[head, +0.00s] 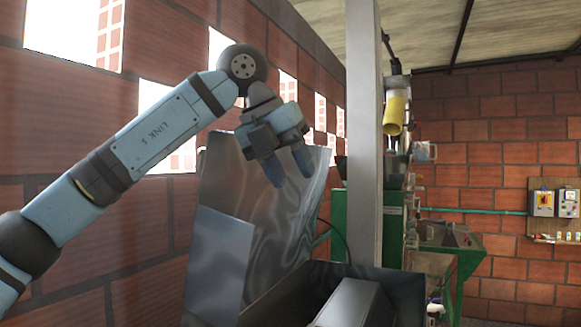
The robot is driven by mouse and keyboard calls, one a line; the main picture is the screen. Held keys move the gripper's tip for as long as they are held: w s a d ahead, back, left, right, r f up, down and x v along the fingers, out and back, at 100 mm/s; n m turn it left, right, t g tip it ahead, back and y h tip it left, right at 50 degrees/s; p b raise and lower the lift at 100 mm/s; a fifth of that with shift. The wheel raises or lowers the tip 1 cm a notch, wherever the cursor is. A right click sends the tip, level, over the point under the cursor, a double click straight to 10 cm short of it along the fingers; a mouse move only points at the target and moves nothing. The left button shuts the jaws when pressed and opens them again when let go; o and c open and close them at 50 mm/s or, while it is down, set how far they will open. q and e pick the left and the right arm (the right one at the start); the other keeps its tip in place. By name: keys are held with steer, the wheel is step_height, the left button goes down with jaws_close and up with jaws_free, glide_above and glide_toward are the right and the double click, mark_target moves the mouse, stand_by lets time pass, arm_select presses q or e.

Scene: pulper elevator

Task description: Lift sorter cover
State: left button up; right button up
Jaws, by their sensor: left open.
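A large shiny metal panel (285,225), which looks like the sorter cover, stands steeply raised beside the brick wall. A smaller flat metal piece (220,262) overlaps its lower left. Below and to the right is an open dark metal box (400,285), which looks like the sorter body, with a lighter slanted piece (350,303) inside. How the panel joins the box is hard to see. My left gripper (289,173) is open and empty, its blue fingers pointing down in front of the panel's upper part. I cannot tell whether they touch it. My right gripper is out of view.
A pale upright post (364,140) stands just right of the panel. Beyond it are green machinery (383,215) and a yellow cylinder (394,115). A brick wall (160,225) with window openings runs close along the left. Electrical boxes (555,203) hang at the far right.

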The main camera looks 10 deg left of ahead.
arm_select(q)
steer(key=shift+f, duration=0.15)
steer(key=c, duration=0.8)
jaws_close()
stand_by(0.3)
steer(key=o, duration=0.8)
jaws_free()
